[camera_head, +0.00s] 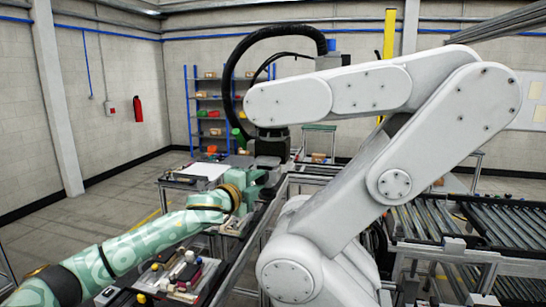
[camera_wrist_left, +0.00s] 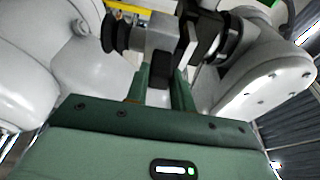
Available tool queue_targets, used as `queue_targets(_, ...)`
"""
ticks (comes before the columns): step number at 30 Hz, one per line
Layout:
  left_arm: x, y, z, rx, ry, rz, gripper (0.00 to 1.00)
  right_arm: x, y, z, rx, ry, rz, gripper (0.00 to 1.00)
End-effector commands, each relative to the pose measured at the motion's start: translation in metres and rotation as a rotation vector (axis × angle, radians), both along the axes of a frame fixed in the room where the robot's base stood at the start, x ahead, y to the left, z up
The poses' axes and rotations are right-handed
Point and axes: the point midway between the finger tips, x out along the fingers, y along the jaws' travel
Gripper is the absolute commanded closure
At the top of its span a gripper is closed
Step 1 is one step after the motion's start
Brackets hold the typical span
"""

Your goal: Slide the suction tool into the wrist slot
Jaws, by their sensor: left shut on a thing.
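My left gripper (camera_head: 258,184) is green and reaches up to the end of a large white robot arm (camera_head: 330,92). In the left wrist view its two green fingers (camera_wrist_left: 160,82) are shut on the suction tool (camera_wrist_left: 160,40), a grey block with a black grip piece and a dark ribbed cup at its left. The white arm's dark wrist (camera_head: 270,146) shows just above my gripper. In the left wrist view dark wrist parts (camera_wrist_left: 208,36) lie right against or very close to the tool. The slot itself is hidden, so I cannot tell whether the tool is inside it. My right gripper is not in view.
A tray of small parts (camera_head: 172,278) stands below my left arm. A roller conveyor (camera_head: 470,222) fills the right side. Shelves (camera_head: 212,105) stand against the back wall. The white arm takes up the middle, leaving little room around my gripper. Open floor lies at the left.

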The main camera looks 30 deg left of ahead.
Motion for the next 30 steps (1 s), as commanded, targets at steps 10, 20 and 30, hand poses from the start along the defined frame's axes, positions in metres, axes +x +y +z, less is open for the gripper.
queue_targets(10,0.005,0.001,0.002,0.000,-0.003,-0.002,1.00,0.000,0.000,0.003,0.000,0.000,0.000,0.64)
queue_targets(20,0.007,0.001,0.002,-0.001,-0.002,-0.001,1.00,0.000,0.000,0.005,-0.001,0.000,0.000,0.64)
queue_targets(30,0.021,0.005,0.002,0.000,-0.003,-0.001,1.00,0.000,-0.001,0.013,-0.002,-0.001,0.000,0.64)
